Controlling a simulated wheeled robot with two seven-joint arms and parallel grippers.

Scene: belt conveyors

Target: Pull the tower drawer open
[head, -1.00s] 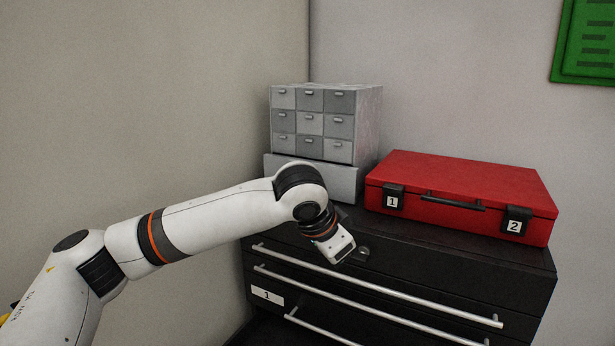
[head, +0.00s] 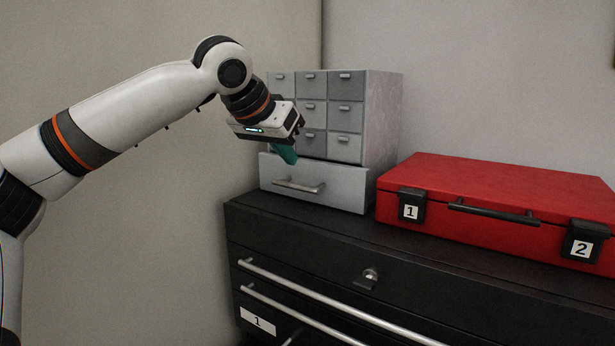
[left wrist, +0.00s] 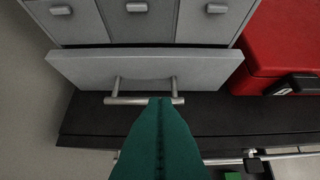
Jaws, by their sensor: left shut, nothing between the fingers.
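The grey drawer tower (head: 383,115) stands on the black cabinet. Its wide bottom drawer (head: 340,192) has a bar handle (head: 300,186); this handle also shows in the left wrist view (left wrist: 115,100). My left gripper (head: 287,156) is in front of the tower, just above the bottom drawer's handle in the head view. Its green fingers are shut together with nothing between them. In the left wrist view the fingertips (left wrist: 160,101) overlap the handle bar's right part; I cannot tell whether they touch it. My right gripper is not in view.
The black cabinet (head: 300,235) has long bar handles and a lock on its front. A red case (head: 510,185) with latches marked 1 and 2 lies right of the tower. A wall stands close on the left. The cabinet top before the bottom drawer is a narrow strip.

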